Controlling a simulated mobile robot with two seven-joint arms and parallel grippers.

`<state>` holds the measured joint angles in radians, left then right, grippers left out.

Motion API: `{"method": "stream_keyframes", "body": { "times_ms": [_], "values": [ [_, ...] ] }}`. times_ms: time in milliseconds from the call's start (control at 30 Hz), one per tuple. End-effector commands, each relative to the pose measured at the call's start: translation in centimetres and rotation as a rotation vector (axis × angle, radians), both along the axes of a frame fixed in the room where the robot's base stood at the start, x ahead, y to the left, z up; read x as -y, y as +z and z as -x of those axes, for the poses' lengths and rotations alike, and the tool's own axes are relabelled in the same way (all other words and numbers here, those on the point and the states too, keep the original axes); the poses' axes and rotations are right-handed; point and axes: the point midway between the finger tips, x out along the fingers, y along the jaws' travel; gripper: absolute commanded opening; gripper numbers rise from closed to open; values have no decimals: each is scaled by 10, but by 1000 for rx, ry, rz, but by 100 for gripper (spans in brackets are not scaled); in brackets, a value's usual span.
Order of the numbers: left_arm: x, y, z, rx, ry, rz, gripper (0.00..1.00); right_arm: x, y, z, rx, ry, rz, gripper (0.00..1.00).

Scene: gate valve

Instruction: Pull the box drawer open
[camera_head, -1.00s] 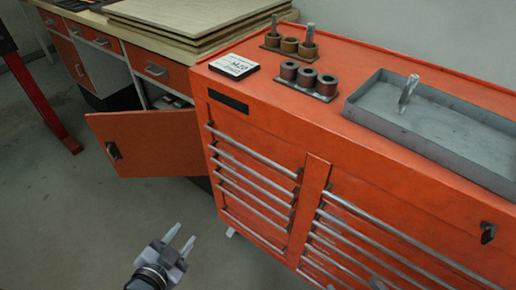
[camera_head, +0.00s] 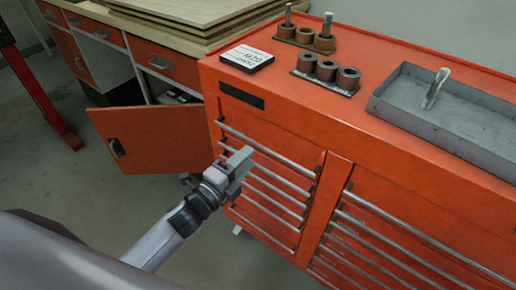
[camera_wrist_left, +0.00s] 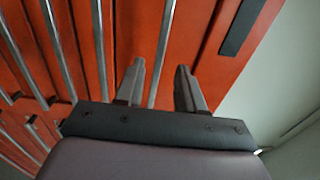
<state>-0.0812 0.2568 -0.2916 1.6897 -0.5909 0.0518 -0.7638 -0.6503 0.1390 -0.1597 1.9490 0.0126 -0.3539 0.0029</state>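The box is an orange tool chest (camera_head: 285,120) with two columns of drawers, each with a long silver bar handle. My left gripper (camera_head: 243,160) is in front of the upper part of the left column and covers part of its handles. In the left wrist view my left gripper (camera_wrist_left: 157,85) is open, its two fingers apart. The bar nearest the black label, the top handle (camera_wrist_left: 162,45), runs between the fingers; I cannot tell whether they touch it. The left column's drawers look closed. My right gripper is not in view.
An orange cabinet door (camera_head: 155,140) stands open left of the chest. On the chest top are a grey tray (camera_head: 385,105), rings on holders (camera_head: 327,72) and a white-topped block (camera_head: 246,58). A wooden workbench (camera_head: 200,30) stands behind. Grey floor is free at lower left.

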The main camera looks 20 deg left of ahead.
Motion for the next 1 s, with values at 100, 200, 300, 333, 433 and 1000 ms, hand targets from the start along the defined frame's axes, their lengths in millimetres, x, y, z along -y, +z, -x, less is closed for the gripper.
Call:
{"method": "stream_keyframes", "body": {
  "times_ms": [100,200,300,333,433,1000],
  "values": [
    [6,1,-17,1,0,4,38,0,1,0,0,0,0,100],
    [10,1,-28,1,1,4,38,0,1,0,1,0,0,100],
    [14,1,-37,0,1,4,38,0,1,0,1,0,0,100],
    [15,0,-39,0,1,4,38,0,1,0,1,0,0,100],
    [17,0,-44,0,0,4,38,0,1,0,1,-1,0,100],
    [17,0,-46,-3,1,4,0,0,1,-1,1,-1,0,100]
  ]
}}
